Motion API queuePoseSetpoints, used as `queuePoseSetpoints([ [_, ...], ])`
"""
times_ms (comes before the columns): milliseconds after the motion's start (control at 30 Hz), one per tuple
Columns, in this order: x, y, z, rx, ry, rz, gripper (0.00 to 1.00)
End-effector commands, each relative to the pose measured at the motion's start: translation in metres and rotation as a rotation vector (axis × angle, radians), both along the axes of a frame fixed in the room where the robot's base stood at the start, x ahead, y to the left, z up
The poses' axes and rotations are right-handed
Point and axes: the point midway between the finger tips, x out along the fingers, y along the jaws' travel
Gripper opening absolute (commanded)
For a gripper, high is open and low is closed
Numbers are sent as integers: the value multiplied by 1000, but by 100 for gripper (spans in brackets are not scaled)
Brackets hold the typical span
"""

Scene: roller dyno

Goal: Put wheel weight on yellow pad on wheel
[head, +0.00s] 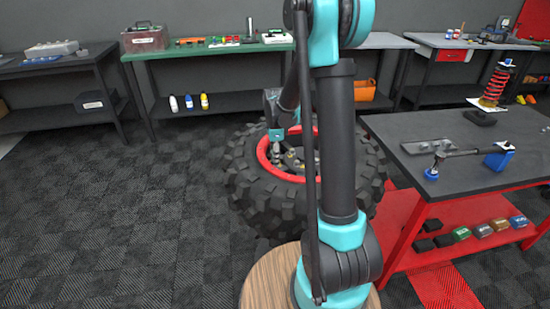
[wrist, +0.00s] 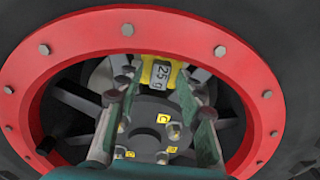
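The wheel (head: 252,190) is a big black tire lying flat with a red rim (wrist: 75,45). In the wrist view, a small grey wheel weight (wrist: 160,75) marked "25 g" has yellow around it and lies inside the rim, near the far side of the hub. My gripper (wrist: 157,88) reaches down inside the rim. Its fingers are apart, with the weight showing between and just beyond their tips. I see gaps at the weight's sides. In the head view the gripper is small, over the wheel's left part.
A dark-topped red workbench (head: 470,150) stands close on the right of the wheel, with a tool and a blue block on it. Benches line the back wall, including a green one (head: 215,50). The floor left of the wheel is clear.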

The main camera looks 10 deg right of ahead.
Motion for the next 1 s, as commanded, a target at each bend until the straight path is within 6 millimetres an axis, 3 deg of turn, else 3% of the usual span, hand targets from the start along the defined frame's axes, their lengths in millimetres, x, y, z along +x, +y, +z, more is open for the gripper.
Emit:
queuePoseSetpoints([
  [367,0,0,6,0,0,0,39],
  [800,0,0,87,0,0,0,39],
  [1000,0,0,113,0,0,0,39],
])
